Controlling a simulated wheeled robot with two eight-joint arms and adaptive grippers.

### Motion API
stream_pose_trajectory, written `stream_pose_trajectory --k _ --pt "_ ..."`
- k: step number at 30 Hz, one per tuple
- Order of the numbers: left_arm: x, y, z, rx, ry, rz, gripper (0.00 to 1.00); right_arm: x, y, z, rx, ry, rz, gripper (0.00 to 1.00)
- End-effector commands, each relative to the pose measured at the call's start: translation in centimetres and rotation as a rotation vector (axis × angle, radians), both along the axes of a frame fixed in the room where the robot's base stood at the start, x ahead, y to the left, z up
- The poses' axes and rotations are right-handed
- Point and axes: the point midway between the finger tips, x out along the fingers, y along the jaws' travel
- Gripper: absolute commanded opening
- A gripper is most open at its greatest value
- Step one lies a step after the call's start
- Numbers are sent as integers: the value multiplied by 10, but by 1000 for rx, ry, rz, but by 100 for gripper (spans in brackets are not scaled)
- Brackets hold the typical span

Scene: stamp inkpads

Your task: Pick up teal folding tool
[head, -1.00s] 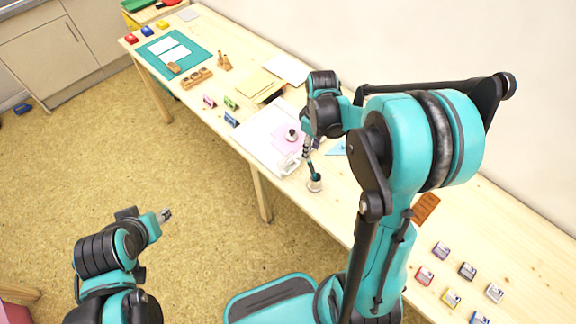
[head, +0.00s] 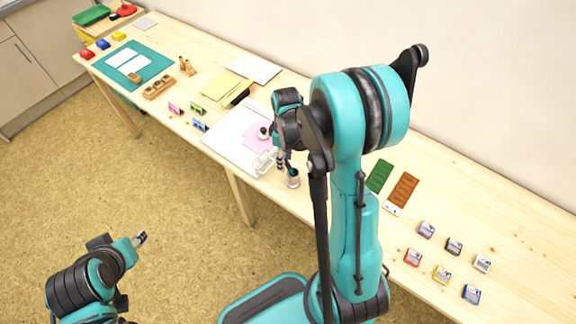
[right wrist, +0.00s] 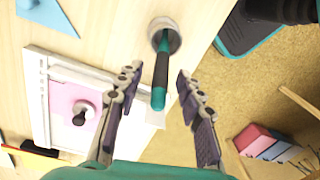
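A slim teal and black tool (right wrist: 161,82) leans in a small round cup (right wrist: 164,36) on the table, in the right wrist view. The cup also shows in the head view (head: 293,181), just below my right gripper (head: 283,162). In the right wrist view, my right gripper (right wrist: 160,72) is open, with one finger on each side of the tool. A gap shows between the tool and each finger. My left gripper (head: 140,238) is off the table at the lower left; whether it is open is too small to tell.
A white board with pink paper (right wrist: 66,98) and a round-knobbed stamp (right wrist: 82,112) lies beside the cup. A light blue triangle (right wrist: 46,14) lies near it. Green (head: 379,176) and brown (head: 403,190) plates and several inkpads (head: 441,274) are to the right. The table's front edge is close to the cup.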

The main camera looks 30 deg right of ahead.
Motion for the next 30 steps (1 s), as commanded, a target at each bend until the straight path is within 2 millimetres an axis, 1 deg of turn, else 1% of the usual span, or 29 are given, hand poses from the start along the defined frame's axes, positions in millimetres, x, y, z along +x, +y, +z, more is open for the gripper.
stream_pose_trajectory --k 1,2,3,4,14,19,23,30 --pt "0 0 0 0 0 0 41 0 0 0 0 0 0 22" --pt "0 0 0 0 0 0 41 0 0 0 0 0 0 15" --pt "0 0 0 0 0 0 41 0 0 0 0 0 0 4" --pt "0 0 0 0 0 0 41 0 0 0 0 0 0 0" --pt "0 0 0 0 0 0 41 0 0 0 0 0 0 0" --pt "0 0 3 0 0 0 41 3 1 7 0 0 0 0" --pt "0 0 9 0 0 0 41 8 4 21 0 0 0 0" --pt "0 0 24 0 0 0 41 21 12 59 0 0 1 0"
